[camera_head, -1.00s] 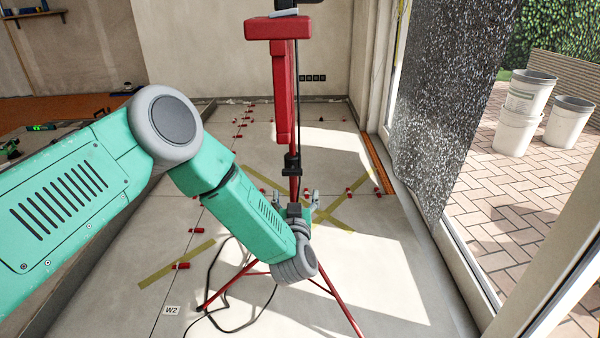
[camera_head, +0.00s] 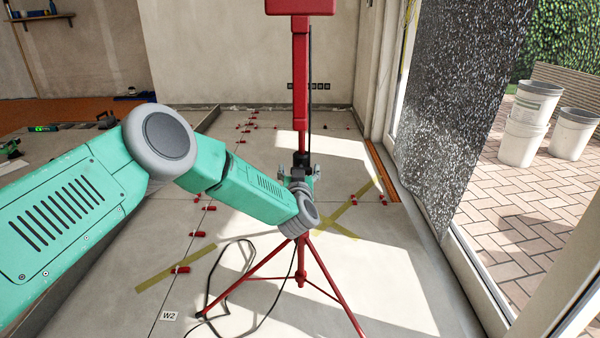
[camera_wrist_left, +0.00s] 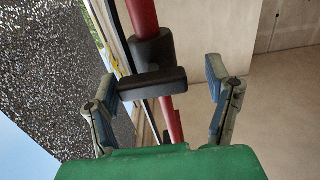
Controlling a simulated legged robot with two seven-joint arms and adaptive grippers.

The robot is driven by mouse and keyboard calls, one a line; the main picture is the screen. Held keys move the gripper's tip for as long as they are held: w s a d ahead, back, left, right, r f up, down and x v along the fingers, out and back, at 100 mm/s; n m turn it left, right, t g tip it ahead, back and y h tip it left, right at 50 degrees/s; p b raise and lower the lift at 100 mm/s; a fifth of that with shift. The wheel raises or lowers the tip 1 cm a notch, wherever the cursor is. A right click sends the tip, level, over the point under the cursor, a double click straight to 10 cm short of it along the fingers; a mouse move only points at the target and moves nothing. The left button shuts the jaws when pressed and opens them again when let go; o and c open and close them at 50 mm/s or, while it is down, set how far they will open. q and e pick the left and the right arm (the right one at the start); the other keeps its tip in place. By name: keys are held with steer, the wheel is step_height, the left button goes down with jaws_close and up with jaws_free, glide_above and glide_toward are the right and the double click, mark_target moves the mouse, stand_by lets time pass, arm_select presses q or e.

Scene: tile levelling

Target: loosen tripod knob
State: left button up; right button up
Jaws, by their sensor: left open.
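The red tripod (camera_head: 302,85) stands upright on the floor with its legs spread. Its black collar (camera_head: 301,158) sits on the mast and also shows in the left wrist view (camera_wrist_left: 153,50). From that collar a black bar-shaped knob (camera_wrist_left: 152,83) sticks out towards my left gripper. My left gripper (camera_head: 299,172) is open in front of the mast just below the collar. In the left wrist view its two blue-padded fingers (camera_wrist_left: 162,80) stand on either side of the knob, with clear gaps. The forearm and wrist hide part of the lower mast. My right gripper is not in view.
A black cable (camera_head: 222,270) loops on the floor by the tripod's legs. Red levelling pieces (camera_head: 181,269) and yellow tape (camera_head: 335,226) lie on the tiles. A glass door with a speckled sheet (camera_head: 445,110) is on the right, white buckets (camera_head: 567,134) outside it.

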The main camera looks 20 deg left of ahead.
arm_select(q)
steer(key=c, duration=0.5)
steer(key=shift+d, duration=0.2)
steer(key=c, duration=0.6)
steer(key=shift+d, duration=0.3)
steer(key=shift+c, duration=0.3)
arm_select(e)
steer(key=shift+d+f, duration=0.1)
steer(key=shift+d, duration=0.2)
